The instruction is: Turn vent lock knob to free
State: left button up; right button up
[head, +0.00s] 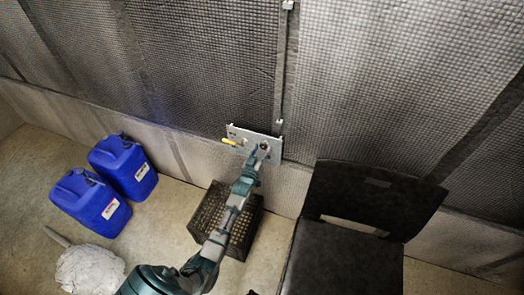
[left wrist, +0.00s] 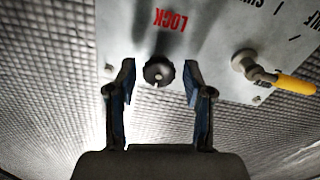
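The vent lock knob (left wrist: 158,73) is a round black knob on a grey metal panel (left wrist: 210,40), below the red word LOCK, which appears upside down in the left wrist view. My left gripper (left wrist: 160,80) is open, with one finger on each side of the knob. A gap shows between each finger and the knob. In the head view the panel (head: 236,130) is fixed on the quilted wall, and my left gripper (head: 258,153) reaches up to its right part, hiding some of it.
A yellow-handled valve (left wrist: 292,84) sits beside the knob on the panel; its handle (head: 229,142) also shows in the head view.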

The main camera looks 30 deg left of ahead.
pick_arm(q)
jog(key=shift+s, duration=0.1)
jog(key=v, duration=1.1)
jog(key=shift+s, duration=0.4)
jog(key=shift+f, duration=0.1)
